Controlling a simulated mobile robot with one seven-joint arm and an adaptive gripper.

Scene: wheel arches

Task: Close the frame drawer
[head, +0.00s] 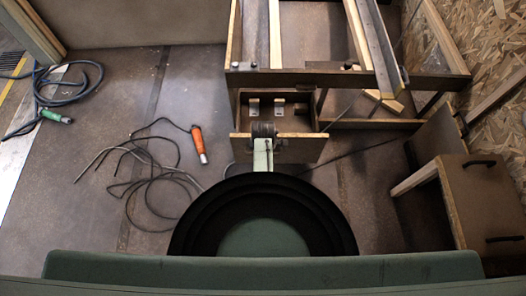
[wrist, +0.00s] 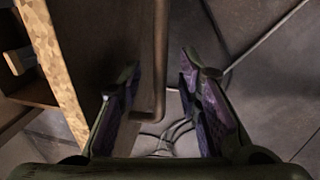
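The frame drawer (head: 312,148) stands pulled out below the wooden frame in the head view, its inside showing between its front and the frame. In the wrist view its brown front panel (wrist: 95,45) has a pale chipboard edge, and a thin bar handle (wrist: 161,60) runs along it. My gripper (head: 263,143) is at the drawer front in the head view, its fingertips hidden there. In the wrist view my gripper (wrist: 165,85) is open, with the handle between its two fingers. I cannot tell whether either finger touches the handle or panel.
A wooden frame with rails (head: 300,78) stands above the drawer. A brown cabinet (head: 485,195) with dark handles is at the right. An orange-ended cable (head: 198,140) lies coiled on the floor left of my arm. Another cable (head: 75,85) lies farther left.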

